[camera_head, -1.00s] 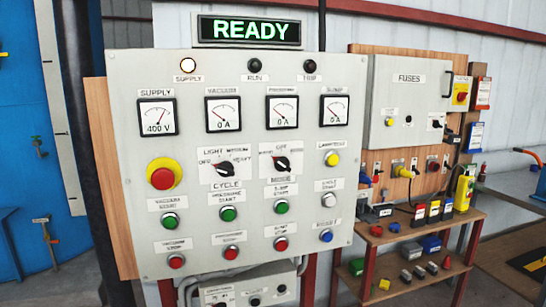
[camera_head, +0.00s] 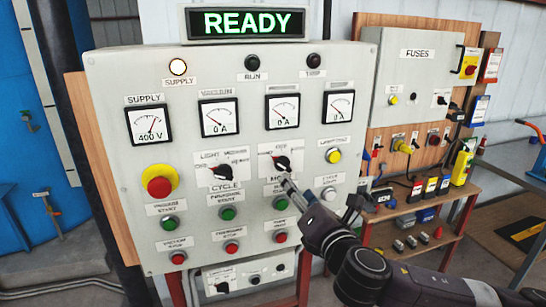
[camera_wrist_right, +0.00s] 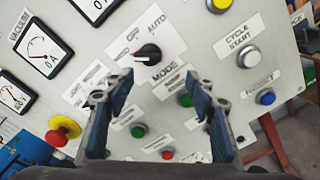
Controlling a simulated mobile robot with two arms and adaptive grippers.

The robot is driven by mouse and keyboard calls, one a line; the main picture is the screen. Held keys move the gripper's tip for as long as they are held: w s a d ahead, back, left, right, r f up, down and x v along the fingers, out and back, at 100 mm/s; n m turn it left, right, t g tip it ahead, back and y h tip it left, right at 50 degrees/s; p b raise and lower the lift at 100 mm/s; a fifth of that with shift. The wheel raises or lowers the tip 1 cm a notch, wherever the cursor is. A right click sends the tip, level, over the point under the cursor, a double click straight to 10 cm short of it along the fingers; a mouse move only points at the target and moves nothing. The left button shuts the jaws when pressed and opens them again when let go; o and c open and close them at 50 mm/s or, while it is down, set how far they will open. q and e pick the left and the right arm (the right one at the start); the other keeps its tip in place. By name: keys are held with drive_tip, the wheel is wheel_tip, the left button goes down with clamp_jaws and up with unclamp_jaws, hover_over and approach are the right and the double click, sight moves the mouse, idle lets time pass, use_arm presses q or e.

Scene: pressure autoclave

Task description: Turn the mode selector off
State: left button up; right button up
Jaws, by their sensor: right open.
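The mode selector (camera_head: 283,163) is a small black knob on a white label plate, on the grey control panel (camera_head: 110,110). In the right wrist view the mode selector (camera_wrist_right: 149,53) sits above the word MODE, with OFF and AUTO printed above it. I cannot tell surely which position it points to. My right gripper (camera_head: 322,190) is open and empty, in front of the panel just below and right of the knob. In the wrist view its blue-padded fingers (camera_wrist_right: 158,80) stand apart on either side, below the knob. My left gripper is not in view.
The cycle selector (camera_head: 222,172) is left of the mode knob. A red emergency button (camera_head: 159,186), several push buttons and gauges surround them. A lit READY sign (camera_head: 248,22) is above. A fuse box (camera_head: 417,75) and a tool bench (camera_head: 440,235) stand at the right.

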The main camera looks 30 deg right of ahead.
sight(285, 169)
drive_tip(key=w+b, duration=0.1)
drive_tip(key=b, duration=0.1)
drive_tip(key=w+r+b, duration=0.1)
drive_tip(key=b, duration=0.1)
drive_tip(key=shift+a+r+n+t, duration=0.2)
drive_tip(key=shift+r+n+t, duration=0.05)
drive_tip(key=shift+n+t, duration=0.05)
drive_tip(key=x, duration=0.1)
drive_tip(key=p+x, duration=0.2)
drive_tip(key=x, duration=0.1)
drive_tip(key=shift+r, duration=0.3)
drive_tip(key=shift+w+d+f, duration=0.15)
drive_tip(key=shift+w, duration=0.45)
drive_tip(key=c, duration=1.2)
drive_tip(key=shift+o, duration=0.2)
